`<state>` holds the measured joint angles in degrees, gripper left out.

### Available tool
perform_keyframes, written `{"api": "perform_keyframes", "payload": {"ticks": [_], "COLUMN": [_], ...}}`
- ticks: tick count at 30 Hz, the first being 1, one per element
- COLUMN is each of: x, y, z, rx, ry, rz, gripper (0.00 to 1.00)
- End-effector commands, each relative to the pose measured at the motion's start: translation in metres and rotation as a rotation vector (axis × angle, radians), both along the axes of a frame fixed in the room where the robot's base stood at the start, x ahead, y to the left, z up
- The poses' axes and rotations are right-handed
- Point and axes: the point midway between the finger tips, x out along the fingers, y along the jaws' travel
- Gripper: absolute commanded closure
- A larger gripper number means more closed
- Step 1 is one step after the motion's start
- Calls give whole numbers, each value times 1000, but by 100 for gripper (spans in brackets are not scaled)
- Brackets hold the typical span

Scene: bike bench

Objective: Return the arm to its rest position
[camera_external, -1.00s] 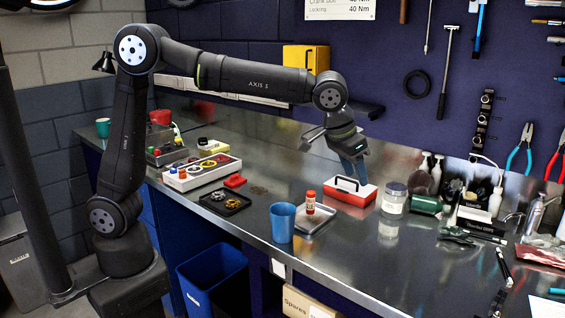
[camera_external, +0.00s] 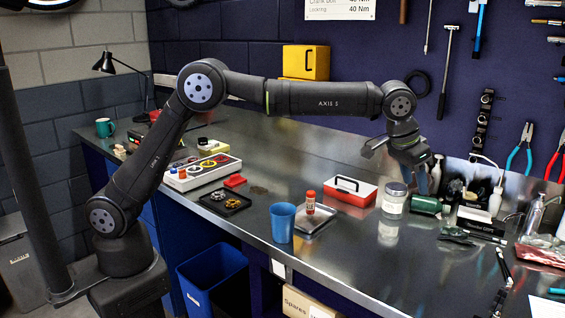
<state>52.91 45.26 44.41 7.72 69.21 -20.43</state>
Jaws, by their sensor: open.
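My gripper (camera_external: 422,182) hangs from the outstretched arm above the back right part of the bench. Its fingers point down, and they are partly hidden behind the gripper body and hard to make out against the wall and bottles. It is open, and I see nothing held in it. It is above and behind the clear jar (camera_external: 394,200) and to the right of the red and white box with a black handle (camera_external: 349,190).
Bottles and tools crowd the right side. A desk lamp (camera_external: 122,62) stands at the back left.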

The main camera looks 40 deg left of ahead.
Motion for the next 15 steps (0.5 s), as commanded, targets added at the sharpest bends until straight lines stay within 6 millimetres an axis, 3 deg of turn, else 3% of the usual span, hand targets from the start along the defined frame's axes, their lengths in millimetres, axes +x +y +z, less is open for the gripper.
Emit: {"api": "perform_keyframes", "payload": {"ticks": [6,15], "x": [12,18], "y": [-19,-29], "z": [-9,-12], "rx": [-1,-2], "ry": [0,-1], "rz": [-24,-39], "gripper": [55,55]}}
